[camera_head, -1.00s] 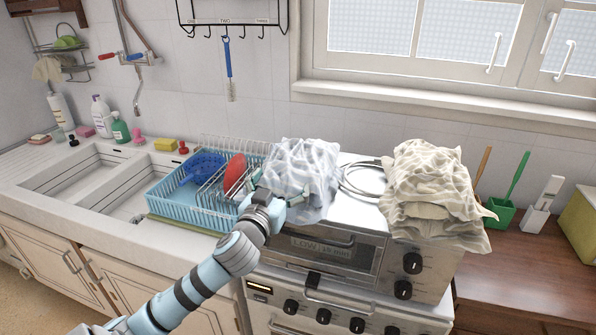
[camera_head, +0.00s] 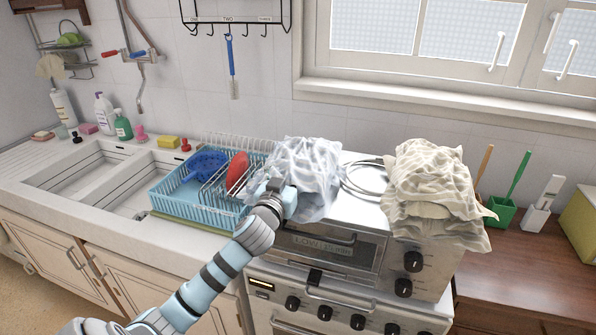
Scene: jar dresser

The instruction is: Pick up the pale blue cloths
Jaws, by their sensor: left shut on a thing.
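A pale blue-white cloth (camera_head: 305,165) lies crumpled on the left end of the oven top and hangs a little over its front edge. My left gripper (camera_head: 284,194) is at the cloth's lower left side, shut on the cloth, with the fingertips partly hidden in its folds. A second, cream striped cloth (camera_head: 430,185) lies heaped on the right end of the oven and drapes over its front and right side. My right gripper is not in view.
The silver oven (camera_head: 345,250) stands on the stove, with a coiled cable (camera_head: 362,180) between the cloths. A blue dish rack (camera_head: 175,205) with a blue colander (camera_head: 206,165) and a red item (camera_head: 237,172) is close left of my gripper. A green holder (camera_head: 501,213) stands right.

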